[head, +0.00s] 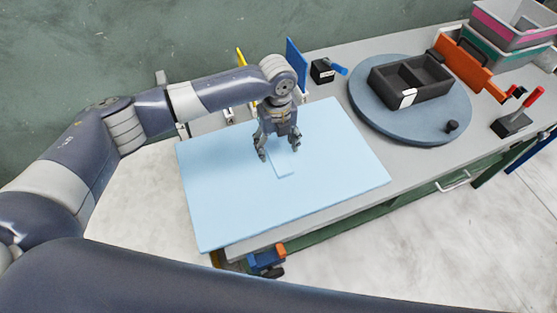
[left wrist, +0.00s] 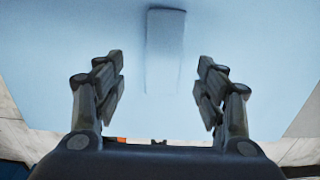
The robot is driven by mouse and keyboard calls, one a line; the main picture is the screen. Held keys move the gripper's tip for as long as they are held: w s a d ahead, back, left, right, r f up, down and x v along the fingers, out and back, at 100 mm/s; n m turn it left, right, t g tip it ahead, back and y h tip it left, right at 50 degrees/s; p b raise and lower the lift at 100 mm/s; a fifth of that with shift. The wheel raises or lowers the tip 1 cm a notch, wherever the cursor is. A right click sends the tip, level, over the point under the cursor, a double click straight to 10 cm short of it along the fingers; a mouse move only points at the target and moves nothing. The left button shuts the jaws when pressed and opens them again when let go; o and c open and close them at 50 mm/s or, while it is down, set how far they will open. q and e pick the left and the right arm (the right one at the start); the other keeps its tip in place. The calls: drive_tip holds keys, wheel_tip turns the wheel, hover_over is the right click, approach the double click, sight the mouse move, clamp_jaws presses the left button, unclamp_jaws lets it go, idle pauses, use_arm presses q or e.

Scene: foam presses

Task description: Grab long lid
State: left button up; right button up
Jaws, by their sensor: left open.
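The long lid (head: 285,171) is a thin, light blue strip, nearly the same colour as the light blue board (head: 225,205) it lies on. In the left wrist view the lid (left wrist: 164,50) runs away from me, between and beyond the fingertips. My left gripper (head: 278,156) is open and points down over the lid, with a finger to either side of it. The gripper hides part of the lid in the head view. My right gripper is not in view.
A round grey-blue turntable (head: 380,115) carries a black foam box (head: 437,84) with compartments. An orange clamp part (head: 467,70), stacked bins (head: 505,30) and a red-handled tool (head: 514,122) stand at the right. A blue upright plate (head: 296,62) stands behind my gripper. The board's front is clear.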

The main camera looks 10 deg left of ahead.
sight(278, 158)
use_arm(q)
drive_tip(key=shift+w+f+p, duration=0.1)
drive_tip(key=shift+f+p, duration=0.3)
drive_tip(key=shift+f, duration=0.25)
wheel_tip(278, 158, down, 3)
drive_tip(key=shift+w+d+f+p, duration=0.1)
drive_tip(key=shift+d+f+p, duration=0.05)
drive_tip(key=shift+p, duration=0.4)
drive_tip(key=shift+f, duration=0.4)
drive_tip(key=shift+c, duration=0.6)
drive_tip(key=c, duration=1.1)
